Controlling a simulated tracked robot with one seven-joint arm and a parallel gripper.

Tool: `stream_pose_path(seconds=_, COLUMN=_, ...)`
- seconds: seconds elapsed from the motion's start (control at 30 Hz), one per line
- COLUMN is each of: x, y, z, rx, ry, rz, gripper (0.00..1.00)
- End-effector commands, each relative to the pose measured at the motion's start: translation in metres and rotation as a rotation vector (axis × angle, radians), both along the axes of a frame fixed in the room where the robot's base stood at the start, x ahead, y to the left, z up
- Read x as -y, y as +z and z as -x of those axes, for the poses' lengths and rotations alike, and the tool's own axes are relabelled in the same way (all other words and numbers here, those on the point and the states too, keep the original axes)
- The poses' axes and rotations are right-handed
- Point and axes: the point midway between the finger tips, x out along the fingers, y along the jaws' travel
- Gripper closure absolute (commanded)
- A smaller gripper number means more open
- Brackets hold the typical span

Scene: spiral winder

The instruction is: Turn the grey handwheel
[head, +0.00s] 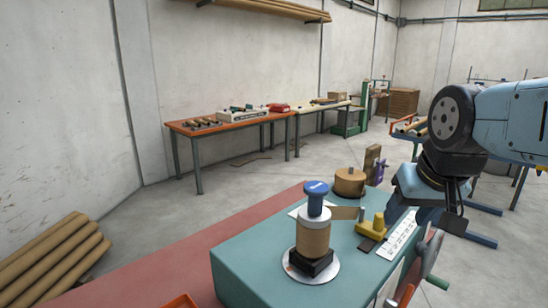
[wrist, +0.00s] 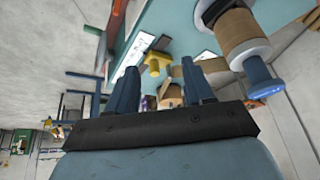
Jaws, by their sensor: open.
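A grey handwheel (head: 431,252) shows at the right side of the teal machine (head: 250,262) in the head view. It is seen nearly edge-on, with a green handle (head: 438,283) sticking out low on it. A red-rimmed part (head: 405,294) is just below and left of it; how they join I cannot tell.
A brown spool with a blue knob (head: 316,190) stands on the machine top. A yellow block (head: 374,227) and a white scale strip (head: 399,235) lie beside it. Cardboard tubes (head: 55,262) lie at left; an orange bench (head: 225,123) stands by the wall. Grey floor is open between.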

Motion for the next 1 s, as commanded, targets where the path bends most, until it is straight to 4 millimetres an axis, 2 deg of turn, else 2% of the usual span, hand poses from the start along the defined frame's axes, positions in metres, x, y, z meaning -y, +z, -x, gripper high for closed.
stream_pose_path(seconds=0.2, x=-0.001, y=0.005, z=0.004, rx=0.04, ry=0.065, rz=0.042, gripper=0.48)
stream_pose_path(seconds=0.47, x=0.002, y=0.002, z=-0.001, rx=0.014, ry=0.041, rz=0.03, gripper=0.48)
stream_pose_path(seconds=0.67, x=0.012, y=-0.014, z=-0.019, rx=-0.117, ry=-0.069, rz=-0.037, gripper=0.48)
stream_pose_path(seconds=1.0, x=0.046, y=-0.052, z=-0.053, rx=-0.362, ry=-0.306, rz=-0.233, gripper=0.48)
